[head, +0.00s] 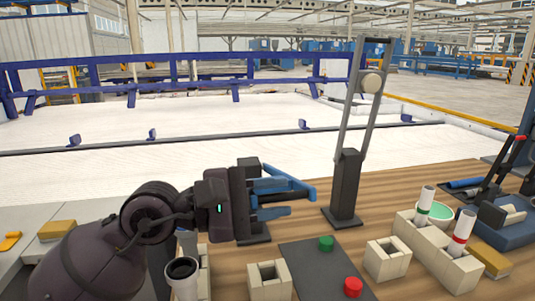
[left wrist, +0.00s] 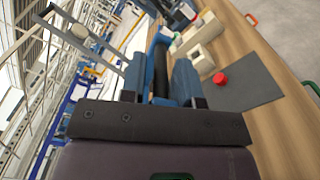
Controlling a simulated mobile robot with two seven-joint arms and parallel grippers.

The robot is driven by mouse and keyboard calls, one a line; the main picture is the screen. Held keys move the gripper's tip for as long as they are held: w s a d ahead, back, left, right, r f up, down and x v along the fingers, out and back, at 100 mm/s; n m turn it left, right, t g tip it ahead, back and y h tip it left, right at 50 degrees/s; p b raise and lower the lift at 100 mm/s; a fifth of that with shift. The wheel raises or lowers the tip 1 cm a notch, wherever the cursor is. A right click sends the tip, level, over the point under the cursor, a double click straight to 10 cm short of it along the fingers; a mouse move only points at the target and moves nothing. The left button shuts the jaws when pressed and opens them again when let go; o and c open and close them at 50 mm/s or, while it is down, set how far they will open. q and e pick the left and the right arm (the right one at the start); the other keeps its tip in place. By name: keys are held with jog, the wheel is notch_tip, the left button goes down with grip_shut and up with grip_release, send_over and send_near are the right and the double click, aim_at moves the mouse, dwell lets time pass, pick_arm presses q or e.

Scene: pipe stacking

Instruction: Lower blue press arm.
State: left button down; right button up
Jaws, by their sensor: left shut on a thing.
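My left gripper (head: 288,199) reaches in from the left over the table, with its dark body level and its blue fingers pointing right. It is shut on the blue press arm (head: 297,184), a blue bar that shows at the fingers. In the left wrist view a blue bar (left wrist: 158,37) shows at the fingertips. Where fingers end and arm begins is hard to tell. A dark stand (head: 249,163) shows behind the gripper, mostly hidden. My right gripper is not in view.
A black post with a raised grey frame (head: 345,185) stands just right of the gripper. A dark mat (head: 310,270) holds a green button (head: 326,243) and a red button (head: 352,286). Beige blocks (head: 388,259) and white pipes (head: 425,200) stand to the right.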

pick_arm(q)
notch_tip(320, 180, down, 6)
jog(key=s+b, duration=0.1)
jog(key=shift+s+f, duration=0.15)
jog(key=shift+f, duration=0.05)
jog(key=shift+d, duration=0.1)
jog(key=c, duration=1.1)
grip_release()
